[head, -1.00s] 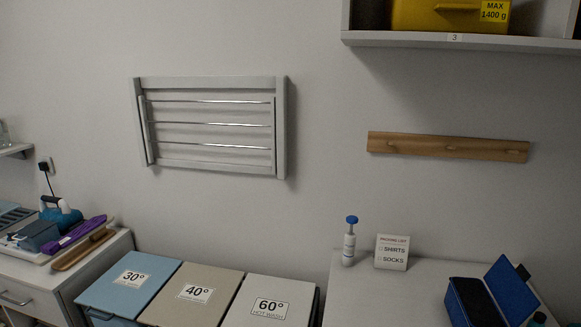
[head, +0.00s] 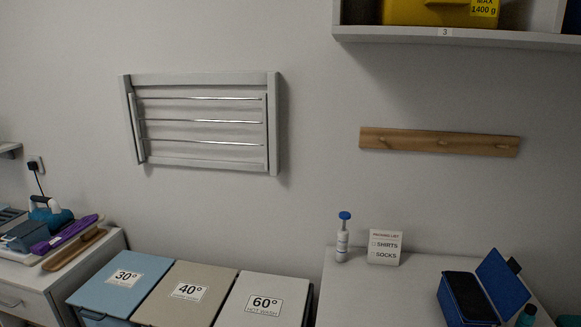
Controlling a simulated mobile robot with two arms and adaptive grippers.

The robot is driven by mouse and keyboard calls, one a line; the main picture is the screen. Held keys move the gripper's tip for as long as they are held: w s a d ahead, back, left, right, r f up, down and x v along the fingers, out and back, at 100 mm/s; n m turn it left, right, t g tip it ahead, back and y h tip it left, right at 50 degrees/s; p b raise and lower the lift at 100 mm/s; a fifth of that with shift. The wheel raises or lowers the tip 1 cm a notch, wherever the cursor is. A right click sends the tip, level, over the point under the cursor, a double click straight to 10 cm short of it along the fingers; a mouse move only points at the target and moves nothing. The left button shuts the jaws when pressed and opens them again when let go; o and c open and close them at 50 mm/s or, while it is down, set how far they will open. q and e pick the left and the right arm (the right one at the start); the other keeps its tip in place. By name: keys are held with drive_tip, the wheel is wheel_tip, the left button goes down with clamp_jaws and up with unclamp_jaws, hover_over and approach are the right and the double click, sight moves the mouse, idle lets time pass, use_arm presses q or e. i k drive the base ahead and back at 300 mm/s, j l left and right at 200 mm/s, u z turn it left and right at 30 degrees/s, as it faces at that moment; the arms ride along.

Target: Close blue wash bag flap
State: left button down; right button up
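The blue wash bag (head: 464,300) stands on the white table at the lower right of the head view. Its blue flap (head: 501,286) is open and tilted up along the bag's right side, with a dark tab (head: 514,265) at its edge. The bag's opening looks dark, and I cannot tell what is inside. Neither of my grippers is in the head view.
A blue-topped white bottle (head: 343,240) and a packing list card (head: 385,247) stand at the back of the white table (head: 390,300). A teal-capped item (head: 527,315) is right of the bag. Lidded bins (head: 185,290) stand left. A shelf (head: 460,37) hangs above.

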sight(508, 294)
drive_tip(key=z, duration=1.4)
drive_tip(key=i+l, duration=0.1)
drive_tip(key=l, duration=0.2)
drive_tip(key=i+l, duration=0.1)
drive_tip(key=l, duration=0.25)
drive_tip(key=i+l, duration=0.1)
drive_tip(key=l, duration=0.2)
drive_tip(key=i+l, duration=0.1)
drive_tip(key=l, duration=0.25)
